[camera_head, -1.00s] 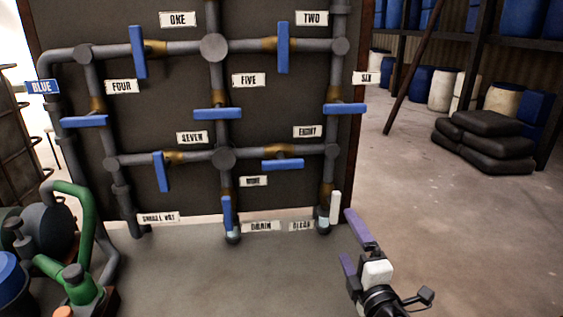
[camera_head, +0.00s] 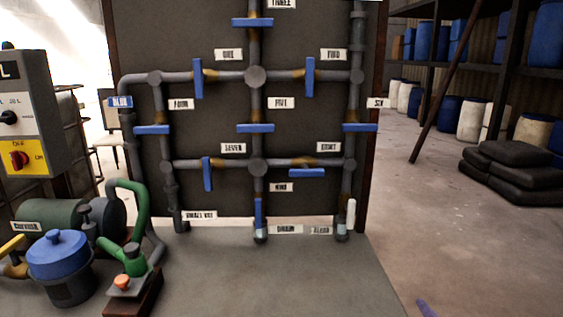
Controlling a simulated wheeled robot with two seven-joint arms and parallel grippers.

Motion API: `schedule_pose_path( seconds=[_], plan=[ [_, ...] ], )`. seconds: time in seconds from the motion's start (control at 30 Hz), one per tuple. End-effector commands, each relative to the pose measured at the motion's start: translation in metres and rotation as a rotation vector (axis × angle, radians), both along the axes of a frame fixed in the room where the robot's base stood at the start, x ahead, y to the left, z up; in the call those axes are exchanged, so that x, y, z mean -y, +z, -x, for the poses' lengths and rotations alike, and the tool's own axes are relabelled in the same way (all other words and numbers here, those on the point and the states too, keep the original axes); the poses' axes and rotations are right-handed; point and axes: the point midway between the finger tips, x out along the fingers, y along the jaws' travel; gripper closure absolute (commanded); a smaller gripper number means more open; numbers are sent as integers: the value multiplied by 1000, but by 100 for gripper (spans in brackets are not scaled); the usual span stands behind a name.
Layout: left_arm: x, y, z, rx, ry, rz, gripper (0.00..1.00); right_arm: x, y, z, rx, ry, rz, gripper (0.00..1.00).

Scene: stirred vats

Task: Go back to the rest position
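Only a purple fingertip of my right gripper (camera_head: 426,308) shows, at the bottom edge of the head view, right of the pipe board (camera_head: 310,130). The rest of that gripper is out of frame, so its opening cannot be seen. The fingertip appears apart from the board and its valves. My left gripper is not in view.
At left are a switch box (camera_head: 30,110), a blue-lidded vessel (camera_head: 58,255) and a green pump fitting (camera_head: 132,260).

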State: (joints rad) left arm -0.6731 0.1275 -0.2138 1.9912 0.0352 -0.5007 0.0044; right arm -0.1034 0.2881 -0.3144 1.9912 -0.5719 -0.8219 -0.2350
Motion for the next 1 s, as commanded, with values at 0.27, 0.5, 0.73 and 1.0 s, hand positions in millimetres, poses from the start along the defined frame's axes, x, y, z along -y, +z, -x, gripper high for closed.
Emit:
schedule_pose_path(
  seconds=[0.27, 0.5, 0.73, 1.0],
  plan=[
    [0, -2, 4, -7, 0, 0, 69, 2, -60, 109, -319, -237, -380, 3],
    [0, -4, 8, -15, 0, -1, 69, -14, -84, 199, -568, -391, -606, 3],
    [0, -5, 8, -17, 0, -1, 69, -31, -86, 268, -759, -490, -741, 3],
    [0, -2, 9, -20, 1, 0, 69, -48, -112, 253, -707, -426, -800, 3]
  ],
)
